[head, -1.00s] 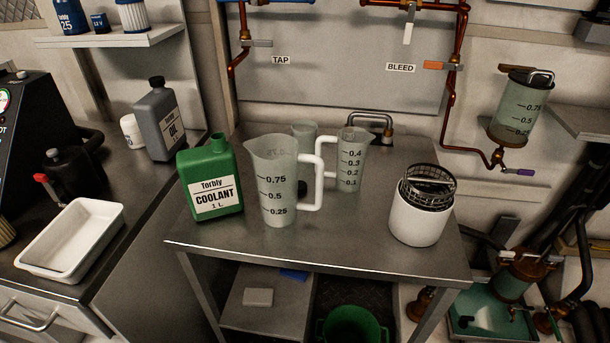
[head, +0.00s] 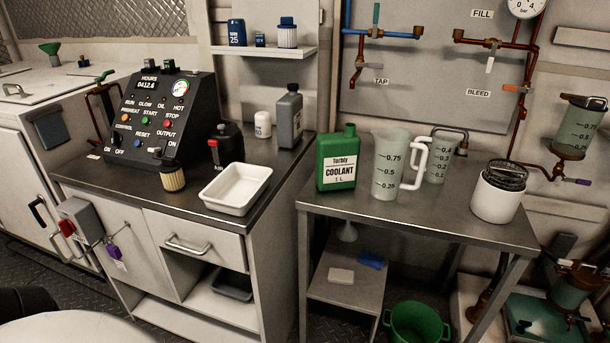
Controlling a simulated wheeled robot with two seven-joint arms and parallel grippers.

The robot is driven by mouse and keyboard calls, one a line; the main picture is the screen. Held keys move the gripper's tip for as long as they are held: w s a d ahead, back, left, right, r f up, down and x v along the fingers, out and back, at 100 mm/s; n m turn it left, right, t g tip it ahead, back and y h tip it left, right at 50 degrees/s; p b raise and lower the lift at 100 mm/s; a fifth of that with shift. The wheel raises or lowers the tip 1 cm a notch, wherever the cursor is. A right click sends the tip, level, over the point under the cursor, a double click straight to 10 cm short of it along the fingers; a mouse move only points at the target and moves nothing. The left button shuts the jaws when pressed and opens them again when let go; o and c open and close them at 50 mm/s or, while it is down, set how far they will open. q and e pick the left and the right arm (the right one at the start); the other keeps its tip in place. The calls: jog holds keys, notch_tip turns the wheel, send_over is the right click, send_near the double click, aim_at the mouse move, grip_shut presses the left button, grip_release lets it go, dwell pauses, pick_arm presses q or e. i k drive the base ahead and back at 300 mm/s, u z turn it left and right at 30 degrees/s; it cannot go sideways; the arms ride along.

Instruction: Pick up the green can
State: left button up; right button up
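The green can (head: 336,160) is a coolant jug labelled "Torbly COOLANT 1 L". It stands upright on the left part of the metal table (head: 420,218), near its left edge. A large measuring jug (head: 390,170) with a white handle stands close to its right. Neither of my grippers shows in the head view. Nothing is holding the can.
A smaller measuring jug (head: 436,160) and a white canister with a mesh basket (head: 497,195) stand further right on the table. A counter to the left holds a white tray (head: 236,190), a grey oil bottle (head: 289,120) and a control box (head: 160,118). A green bucket (head: 416,324) is below.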

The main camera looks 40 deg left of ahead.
aim_at(337, 154)
jog(key=z, duration=0.05)
jog(key=k, duration=0.1)
jog(key=u, duration=1.5)
